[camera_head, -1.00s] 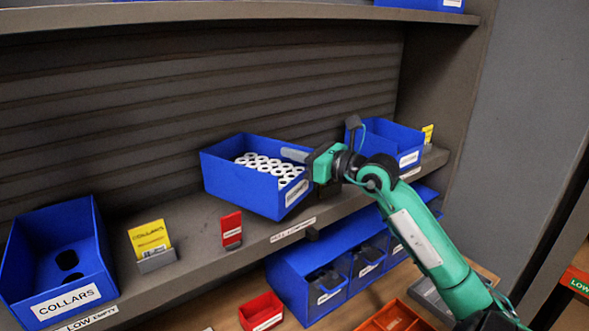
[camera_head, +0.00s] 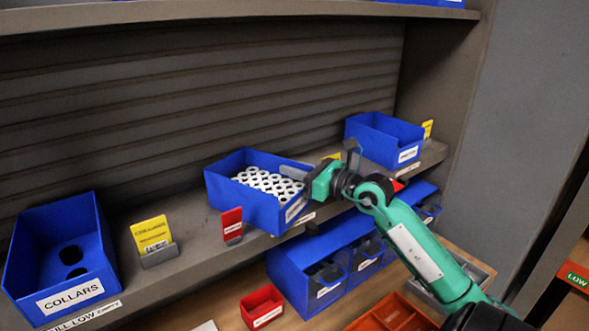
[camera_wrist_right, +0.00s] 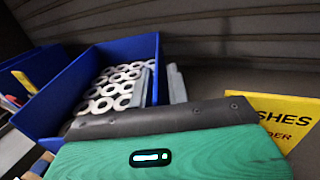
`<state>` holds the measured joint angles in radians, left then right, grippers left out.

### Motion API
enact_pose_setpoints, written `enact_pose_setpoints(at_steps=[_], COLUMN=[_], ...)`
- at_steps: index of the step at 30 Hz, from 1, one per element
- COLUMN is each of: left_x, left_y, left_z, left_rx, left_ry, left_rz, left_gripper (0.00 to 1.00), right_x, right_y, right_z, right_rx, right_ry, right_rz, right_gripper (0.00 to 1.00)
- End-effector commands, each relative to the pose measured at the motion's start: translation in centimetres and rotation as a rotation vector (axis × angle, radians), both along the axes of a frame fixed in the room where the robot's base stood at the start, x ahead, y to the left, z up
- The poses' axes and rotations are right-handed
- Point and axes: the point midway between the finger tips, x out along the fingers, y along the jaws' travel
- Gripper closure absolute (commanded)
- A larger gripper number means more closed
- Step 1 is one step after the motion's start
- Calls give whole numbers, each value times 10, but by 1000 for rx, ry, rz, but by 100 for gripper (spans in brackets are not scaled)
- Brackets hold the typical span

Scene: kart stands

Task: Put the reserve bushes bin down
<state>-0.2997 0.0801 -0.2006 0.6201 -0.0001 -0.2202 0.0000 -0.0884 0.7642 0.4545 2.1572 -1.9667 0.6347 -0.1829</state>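The reserve bushes bin, a blue open bin (camera_head: 237,197) full of white rings (camera_head: 268,183), is at mid-shelf in the head view, turned at an angle to the shelf edge. My right gripper (camera_head: 295,170) comes from the right and is shut on the bin's right-hand wall. In the right wrist view the bin (camera_wrist_right: 60,95) shows with its rings, and my two grey fingers (camera_wrist_right: 160,86) stand either side of its wall. Whether the bin's base touches the shelf is hidden. My left gripper is not in view.
The shelf (camera_head: 190,222) carries a collars bin (camera_head: 40,240) at left, a yellow card (camera_head: 151,234), a red card (camera_head: 232,224) close to the held bin, and another blue bin (camera_head: 375,140) at right. Below are blue bins (camera_head: 310,258) and a red tray (camera_head: 262,307).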

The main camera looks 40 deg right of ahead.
Motion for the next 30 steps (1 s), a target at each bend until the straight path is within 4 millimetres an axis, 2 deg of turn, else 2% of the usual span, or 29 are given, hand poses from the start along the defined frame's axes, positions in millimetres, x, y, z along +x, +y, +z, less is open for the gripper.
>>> enact_pose_setpoints(at_steps=[11,14,30], left_x=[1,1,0], left_y=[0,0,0], left_z=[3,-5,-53], left_rx=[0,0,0], left_ry=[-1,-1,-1], left_rz=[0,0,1], left_gripper=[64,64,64], right_x=[0,-6,-87], right_y=[0,-2,-26], right_z=[3,-1,-3], right_rx=[-1,0,0], right_ry=[0,1,0], right_rz=[0,-1,-2], right_gripper=[75,75,75])
